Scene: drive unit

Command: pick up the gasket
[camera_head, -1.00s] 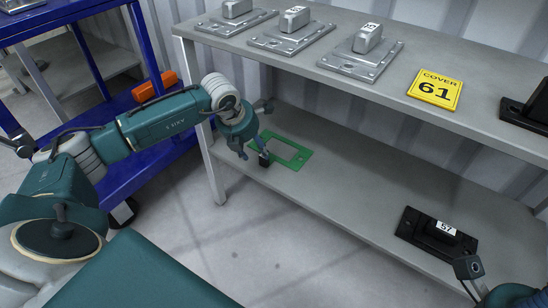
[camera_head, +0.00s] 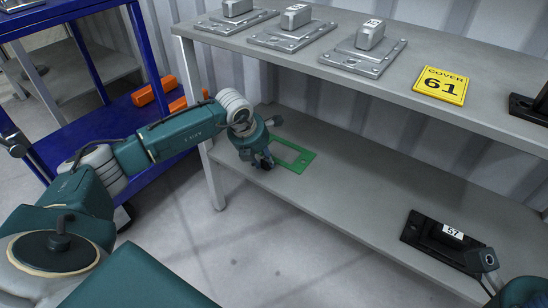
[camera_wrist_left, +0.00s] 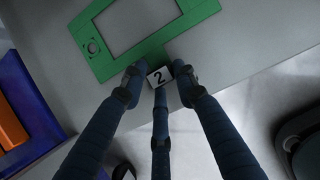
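The gasket is a flat green rectangular frame (camera_head: 301,165) lying on the lower grey shelf near its left end. It also shows in the left wrist view (camera_wrist_left: 94,62), with a small round hole at one corner. My left gripper (camera_head: 262,165) is low at the gasket's near left edge. In the left wrist view its dark fingers (camera_wrist_left: 158,77) come close around a white tag marked 2 (camera_wrist_left: 160,76) at the gasket's edge. The fingertips stand apart with the tag between them; I cannot tell whether they press on it.
Several grey covers (camera_head: 365,58) and a yellow sign reading 61 (camera_head: 440,85) are on the upper shelf, above the gasket. A black part marked 57 (camera_head: 425,235) lies at the lower shelf's right. A blue rack (camera_head: 75,150) with orange items (camera_head: 150,93) stands left.

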